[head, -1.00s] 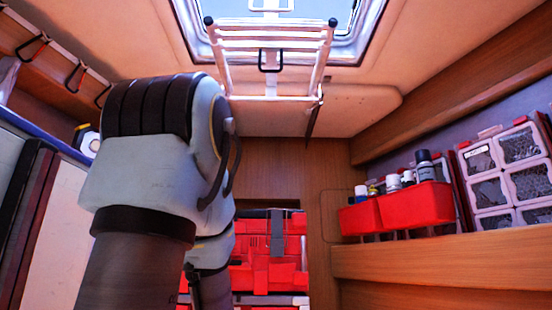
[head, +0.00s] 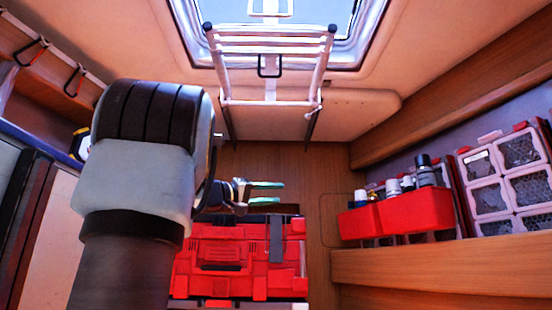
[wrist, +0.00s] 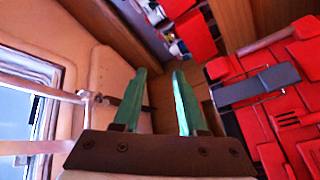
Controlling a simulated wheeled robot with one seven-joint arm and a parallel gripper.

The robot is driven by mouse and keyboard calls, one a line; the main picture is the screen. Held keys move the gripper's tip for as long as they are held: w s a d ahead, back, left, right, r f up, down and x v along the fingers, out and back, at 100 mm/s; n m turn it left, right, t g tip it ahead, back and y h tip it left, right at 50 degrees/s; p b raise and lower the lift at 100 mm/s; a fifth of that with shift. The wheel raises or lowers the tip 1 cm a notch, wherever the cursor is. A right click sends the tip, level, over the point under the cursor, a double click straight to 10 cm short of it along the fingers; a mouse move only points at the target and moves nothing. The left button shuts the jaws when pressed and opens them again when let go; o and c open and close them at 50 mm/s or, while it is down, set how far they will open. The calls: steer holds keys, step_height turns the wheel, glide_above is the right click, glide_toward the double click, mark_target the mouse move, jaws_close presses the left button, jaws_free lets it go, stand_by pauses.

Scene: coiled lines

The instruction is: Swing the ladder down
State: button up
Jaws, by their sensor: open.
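The ladder is a white tubular frame with dark end caps, raised beneath the roof hatch at the top middle of the head view (head: 321,72). In the wrist view its pale bars show at the left (wrist: 38,88). A black loop (head: 269,66) shows in the middle of the ladder. My gripper (head: 284,192) has green fingers and is below the ladder, apart from it. In the wrist view the fingers (wrist: 162,70) are spread with nothing between them. The ladder's bars lie to the left of the fingers there.
Red cases (head: 220,254) are stacked below my gripper. A red bin (head: 418,208) with bottles sits on the right wooden shelf (head: 440,262), beside clear-fronted drawers (head: 522,150). Hooks (head: 32,52) hang at the upper left. The space between the ladder and the cases looks open.

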steer(key=s+a+r+m+g+h, duration=0.1)
steer(key=s+a+r+m+h, duration=0.15)
steer(key=r, duration=0.45)
steer(key=s+a+r+m+h, duration=0.1)
steer(key=s+r+m+h, duration=0.2)
steer(key=r, duration=0.4)
steer(key=m+g+h, duration=0.5)
steer(key=m+g, duration=0.3)
steer(key=m, duration=0.1)
glide_toward(272, 76)
step_height(272, 76, up, 3)
steer(key=d, duration=0.1)
steer(key=shift+y, duration=0.25)
steer(key=p+x, duration=0.2)
steer(key=x, duration=0.1)
steer(key=p+x, duration=0.2)
steer(key=x, duration=0.1)
steer(key=p+x, duration=0.2)
steer(key=x, duration=0.1)
steer(key=shift+w+d+r, duration=0.1)
steer(key=shift+w+d, duration=0.15)
steer(key=shift+w, duration=0.05)
steer(key=shift+d+r, duration=0.2)
steer(key=shift+d, duration=0.15)
steer(key=shift+t, duration=0.4)
jaws_close()
steer(key=shift+w, duration=0.1)
steer(key=shift+a+f, duration=0.1)
steer(key=shift+f, duration=0.05)
